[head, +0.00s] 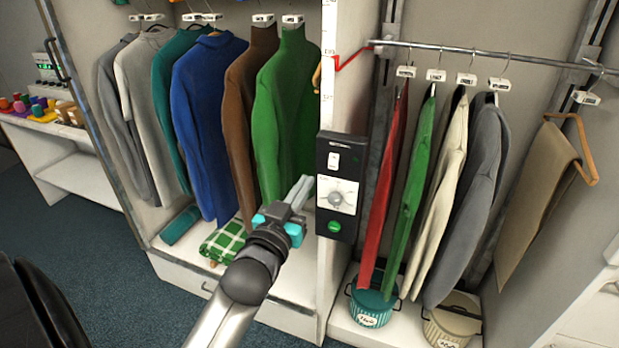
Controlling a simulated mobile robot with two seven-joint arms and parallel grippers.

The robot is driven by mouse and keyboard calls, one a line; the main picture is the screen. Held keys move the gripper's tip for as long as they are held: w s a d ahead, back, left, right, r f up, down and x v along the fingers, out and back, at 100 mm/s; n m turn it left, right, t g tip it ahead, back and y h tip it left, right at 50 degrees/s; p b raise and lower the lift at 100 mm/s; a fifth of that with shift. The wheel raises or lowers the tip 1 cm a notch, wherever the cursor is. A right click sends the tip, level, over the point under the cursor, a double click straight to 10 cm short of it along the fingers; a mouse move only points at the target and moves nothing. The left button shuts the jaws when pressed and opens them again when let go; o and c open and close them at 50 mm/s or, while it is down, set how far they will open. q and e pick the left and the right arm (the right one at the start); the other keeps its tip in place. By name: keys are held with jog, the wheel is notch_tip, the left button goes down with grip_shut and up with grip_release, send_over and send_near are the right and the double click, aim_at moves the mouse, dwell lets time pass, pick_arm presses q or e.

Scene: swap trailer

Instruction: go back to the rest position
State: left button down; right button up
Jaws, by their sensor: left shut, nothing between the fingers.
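My left gripper (299,191) is raised in the middle of the head view, in front of the wardrobe. Its fingers are shut together with nothing between them. The fingertips are just in front of the lower right part of a green sweater (287,110) in the picture; I cannot tell whether they touch it. The arm comes up from the bottom edge. My right gripper is not in view.
A black control box (336,185) with a dial is on the divider right of my gripper. Several garments hang from the right rail (500,55) above a teal pot (372,303) and a beige pot (453,322). A checked green cloth (222,240) lies on the wardrobe floor. Open carpet (110,260) lies at left.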

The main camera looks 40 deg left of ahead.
pick_arm(q)
jog(key=shift+s, duration=0.35)
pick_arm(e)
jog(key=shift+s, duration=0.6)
